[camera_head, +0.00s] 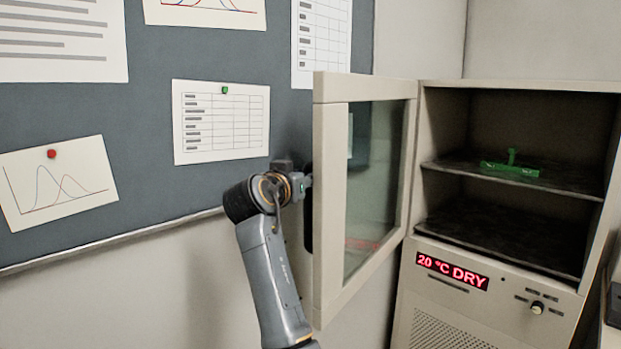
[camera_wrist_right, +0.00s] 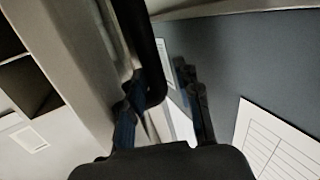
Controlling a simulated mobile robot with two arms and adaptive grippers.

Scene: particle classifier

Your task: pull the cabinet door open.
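The cabinet (camera_head: 420,270) stands at the right of the head view. Its glass-paned door (camera_head: 330,140) is swung wide open to the left, and the shelves inside are exposed. A dark handle (camera_head: 308,222) shows on the door's outer side; in the right wrist view it is a black curved bar (camera_wrist_right: 150,45). My right gripper (camera_wrist_right: 167,100) is at this handle with its fingers apart. The handle's end lies close to the left finger, with a gap toward the right finger. In the head view the fingertips are mostly hidden. My left gripper is not in view.
A green object (camera_head: 510,168) sits on the upper shelf (camera_head: 450,170). A red display (camera_head: 453,271) reads "20 °C DRY". A grey pinboard (camera_head: 140,130) with papers covers the wall behind my right arm, close to the open door.

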